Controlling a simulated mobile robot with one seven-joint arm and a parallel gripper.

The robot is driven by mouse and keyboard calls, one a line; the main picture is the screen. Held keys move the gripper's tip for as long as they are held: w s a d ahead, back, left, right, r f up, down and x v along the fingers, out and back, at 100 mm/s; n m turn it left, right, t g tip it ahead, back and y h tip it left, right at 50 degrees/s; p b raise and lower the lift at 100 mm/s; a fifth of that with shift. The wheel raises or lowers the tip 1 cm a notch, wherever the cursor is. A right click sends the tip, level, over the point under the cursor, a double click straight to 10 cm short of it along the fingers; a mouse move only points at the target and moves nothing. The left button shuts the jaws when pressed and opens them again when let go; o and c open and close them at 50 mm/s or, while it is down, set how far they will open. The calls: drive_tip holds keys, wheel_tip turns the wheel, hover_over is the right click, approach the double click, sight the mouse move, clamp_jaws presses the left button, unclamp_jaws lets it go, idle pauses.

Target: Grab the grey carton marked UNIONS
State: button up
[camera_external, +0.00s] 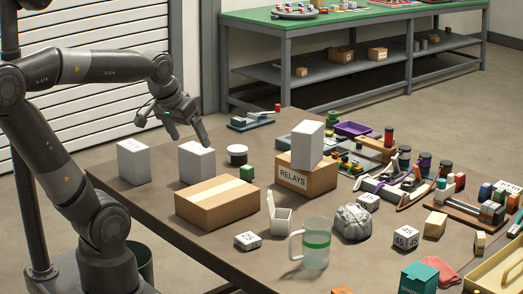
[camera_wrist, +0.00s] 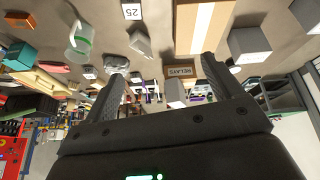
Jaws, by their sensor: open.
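Three plain pale grey cartons show, and I can read UNIONS on none of them, so I cannot tell which is the marked one. One carton (camera_external: 134,162) stands upright at the table's left end. A second carton (camera_external: 197,163) stands to its right, just below my gripper (camera_external: 175,132). A third carton (camera_external: 308,145) stands on the brown RELAYS box (camera_external: 306,178). In the wrist view my gripper (camera_wrist: 164,68) is open and empty, its fingers spread. A grey carton (camera_wrist: 250,45) lies outside the right finger there, and another (camera_wrist: 311,15) is at the right edge.
The table's right side is crowded with tools. Bare tabletop (camera_external: 160,190) lies around the left cartons.

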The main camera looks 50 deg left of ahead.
drive_tip(key=w+a+n+g, duration=0.1)
drive_tip(key=w+a+n, duration=0.35)
drive_tip(key=w, duration=0.35)
drive_tip(key=n+g+y, duration=0.4)
drive_tip(key=n, duration=0.8)
approach(198, 149)
drive_tip(key=shift+d+x, duration=0.25)
drive_tip(key=shift+x, duration=0.8)
drive_tip(key=shift+w+a+f+g, duration=0.3)
drive_tip(key=shift+a+f, duration=0.2)
drive_tip(key=shift+f, duration=0.1)
drive_tip(key=x, duration=0.5)
drive_tip(key=shift+a, duration=0.1)
drive_tip(key=x, duration=0.5)
drive_tip(key=shift+w+a+r, duration=0.1)
drive_tip(key=shift+a+r, duration=0.1)
drive_tip(key=shift+a, duration=0.05)
drive_tip(key=shift+f, duration=0.2)
drive_tip(key=shift+f, duration=0.25)
drive_tip(key=shift+c, duration=0.5)
